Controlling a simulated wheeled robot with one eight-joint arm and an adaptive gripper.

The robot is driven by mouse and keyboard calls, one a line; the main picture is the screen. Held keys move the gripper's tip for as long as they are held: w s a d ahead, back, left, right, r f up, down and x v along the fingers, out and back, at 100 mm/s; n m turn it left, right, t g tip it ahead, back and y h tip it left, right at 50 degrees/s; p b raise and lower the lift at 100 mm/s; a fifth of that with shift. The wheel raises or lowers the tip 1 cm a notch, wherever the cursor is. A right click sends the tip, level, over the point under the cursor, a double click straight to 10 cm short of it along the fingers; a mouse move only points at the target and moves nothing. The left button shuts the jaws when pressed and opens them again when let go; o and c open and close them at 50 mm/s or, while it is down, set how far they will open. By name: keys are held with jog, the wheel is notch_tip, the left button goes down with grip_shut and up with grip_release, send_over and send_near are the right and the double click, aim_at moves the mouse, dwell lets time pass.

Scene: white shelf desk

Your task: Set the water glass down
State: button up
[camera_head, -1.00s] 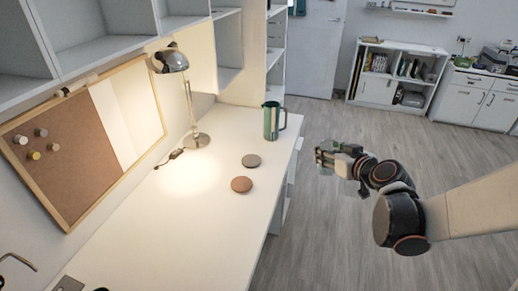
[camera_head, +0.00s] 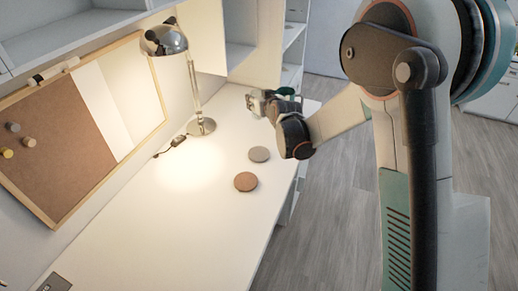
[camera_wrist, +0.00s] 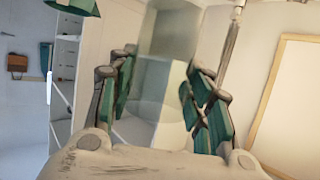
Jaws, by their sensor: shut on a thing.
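My gripper (camera_head: 258,103) is over the far part of the white desk (camera_head: 205,230), in front of the lamp's right side. In the wrist view its green-padded fingers (camera_wrist: 160,95) are shut on a clear water glass (camera_wrist: 168,38), which stands between them. In the head view the glass is too small to make out clearly. I cannot tell its height above the desk.
A lit desk lamp (camera_head: 201,127) stands left of my gripper. A framed pinboard (camera_head: 60,140) leans along the left wall. The near desk is largely clear.

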notch_tip(320, 180, down, 19)
jog(key=b, duration=0.6)
jog(key=shift+b, duration=0.3)
jog(key=shift+f, duration=0.1)
jog(key=o, duration=1.1)
jog(key=shift+o, duration=0.2)
